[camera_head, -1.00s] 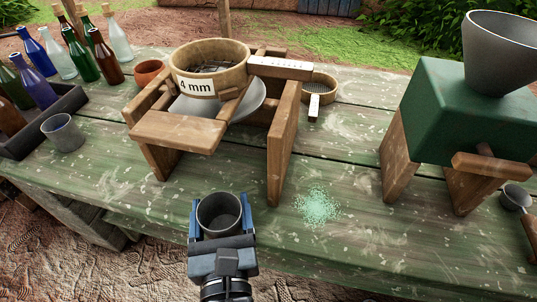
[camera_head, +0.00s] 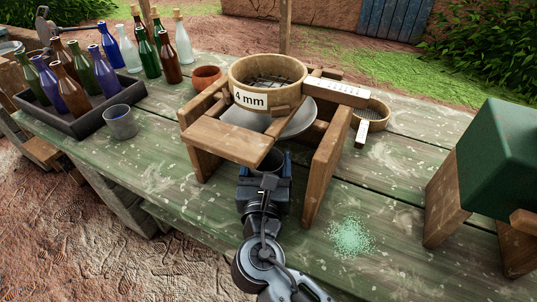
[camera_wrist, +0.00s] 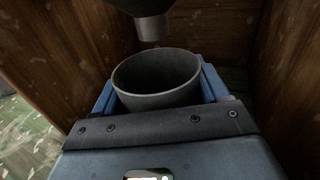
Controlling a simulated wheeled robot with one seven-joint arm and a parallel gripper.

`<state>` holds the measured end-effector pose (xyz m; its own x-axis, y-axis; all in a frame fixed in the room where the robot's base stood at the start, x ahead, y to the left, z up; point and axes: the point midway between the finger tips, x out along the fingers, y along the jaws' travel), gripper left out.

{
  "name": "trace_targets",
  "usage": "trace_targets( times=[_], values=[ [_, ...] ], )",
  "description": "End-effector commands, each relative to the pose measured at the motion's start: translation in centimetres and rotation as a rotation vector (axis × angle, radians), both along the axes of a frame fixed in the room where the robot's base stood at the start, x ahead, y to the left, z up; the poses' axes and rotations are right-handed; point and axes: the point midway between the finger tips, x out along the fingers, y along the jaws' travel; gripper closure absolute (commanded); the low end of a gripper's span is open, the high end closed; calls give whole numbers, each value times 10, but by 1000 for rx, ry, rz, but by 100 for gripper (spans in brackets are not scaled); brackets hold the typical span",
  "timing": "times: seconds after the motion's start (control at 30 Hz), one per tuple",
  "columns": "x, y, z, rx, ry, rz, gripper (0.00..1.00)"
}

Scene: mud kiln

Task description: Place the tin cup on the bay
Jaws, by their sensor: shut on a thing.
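My gripper (camera_head: 268,180) is shut on a grey tin cup (camera_wrist: 157,78), which stands upright between its blue fingers. In the wrist view the cup looks empty, and a dark metal spout (camera_wrist: 154,27) hangs above its far rim. The bay is the space under the wooden stand (camera_head: 228,141), between its side boards. The gripper reaches into the bay from the front. In the head view the stand's front board and the gripper hide most of the cup. I cannot tell whether its base touches the table.
A round sieve marked 4 mm (camera_head: 268,78) and a pale bowl sit on the stand. Another grey cup (camera_head: 121,124) stands to the left by the bottle crate (camera_head: 88,122). Green granules (camera_head: 350,237) lie to the right, before a green machine (camera_head: 500,160).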

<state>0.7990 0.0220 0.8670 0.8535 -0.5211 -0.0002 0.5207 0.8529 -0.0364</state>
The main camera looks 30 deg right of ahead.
Motion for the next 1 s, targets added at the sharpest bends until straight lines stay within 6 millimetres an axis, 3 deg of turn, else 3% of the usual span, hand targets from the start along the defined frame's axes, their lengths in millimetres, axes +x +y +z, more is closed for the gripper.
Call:
trace_targets(
  times=[0.23,0.33,0.73,0.77,1.0],
  values=[
    [35,-23,1,1,-2,-4,56],
    [32,-20,-15,-2,1,-1,56],
    [31,-20,-19,-1,-1,-1,56],
    [31,-20,-18,-1,-1,-1,24],
    [31,-20,-18,-1,-1,-1,1]
  ],
)
